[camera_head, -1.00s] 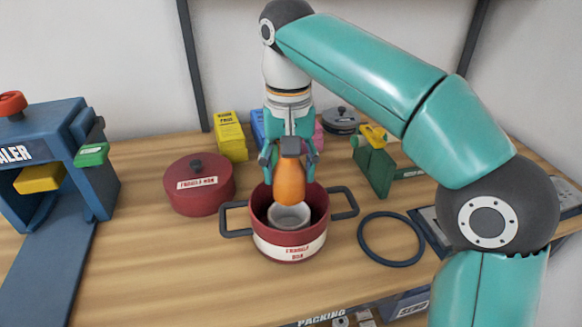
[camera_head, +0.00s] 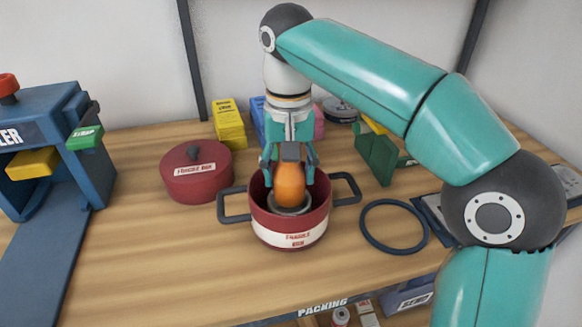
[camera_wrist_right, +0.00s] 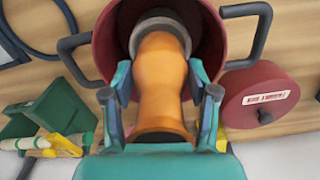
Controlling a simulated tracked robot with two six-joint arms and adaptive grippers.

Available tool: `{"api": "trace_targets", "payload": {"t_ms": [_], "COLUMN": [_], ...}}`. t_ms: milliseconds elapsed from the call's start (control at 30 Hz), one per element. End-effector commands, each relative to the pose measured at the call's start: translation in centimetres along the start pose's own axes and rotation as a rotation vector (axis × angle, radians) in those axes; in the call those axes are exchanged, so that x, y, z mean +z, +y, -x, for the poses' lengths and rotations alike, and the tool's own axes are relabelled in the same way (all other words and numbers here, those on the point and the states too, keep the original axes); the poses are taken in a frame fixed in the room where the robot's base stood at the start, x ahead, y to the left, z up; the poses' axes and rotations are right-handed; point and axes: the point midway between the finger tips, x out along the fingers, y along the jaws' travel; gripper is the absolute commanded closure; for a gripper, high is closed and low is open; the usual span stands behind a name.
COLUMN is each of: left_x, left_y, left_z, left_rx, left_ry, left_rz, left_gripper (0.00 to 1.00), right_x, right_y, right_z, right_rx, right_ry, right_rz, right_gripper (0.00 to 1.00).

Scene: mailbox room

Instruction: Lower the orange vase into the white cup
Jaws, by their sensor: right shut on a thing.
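The orange vase (camera_head: 291,187) is upright, its lower end at the mouth of the white cup (camera_head: 290,210). The cup sits inside the red pot (camera_head: 313,229) with two dark handles. My right gripper (camera_head: 289,165) comes down from above and is shut on the vase near its top. In the right wrist view the vase (camera_wrist_right: 160,85) lies between the fingers (camera_wrist_right: 163,105), and the pale cup rim (camera_wrist_right: 160,27) shows around its far end. How deep the vase is in the cup is hidden. My left gripper is not in view.
A red lid (camera_head: 197,172) lies left of the pot, and a dark ring (camera_head: 394,227) lies to its right. The table front is clear.

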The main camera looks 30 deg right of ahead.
Motion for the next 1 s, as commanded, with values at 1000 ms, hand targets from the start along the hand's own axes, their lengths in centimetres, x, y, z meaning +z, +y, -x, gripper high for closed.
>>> {"api": "trace_targets", "payload": {"t_ms": [1000], "left_x": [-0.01], "left_y": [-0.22], "left_z": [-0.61], "left_rx": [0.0], "left_ry": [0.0], "left_rz": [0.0], "left_gripper": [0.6], "right_x": [-0.01], "right_y": [0.03], "right_z": [-0.86], "right_rx": [-0.001], "right_ry": [0.001], "right_rz": [-0.001], "right_gripper": [0.84]}}
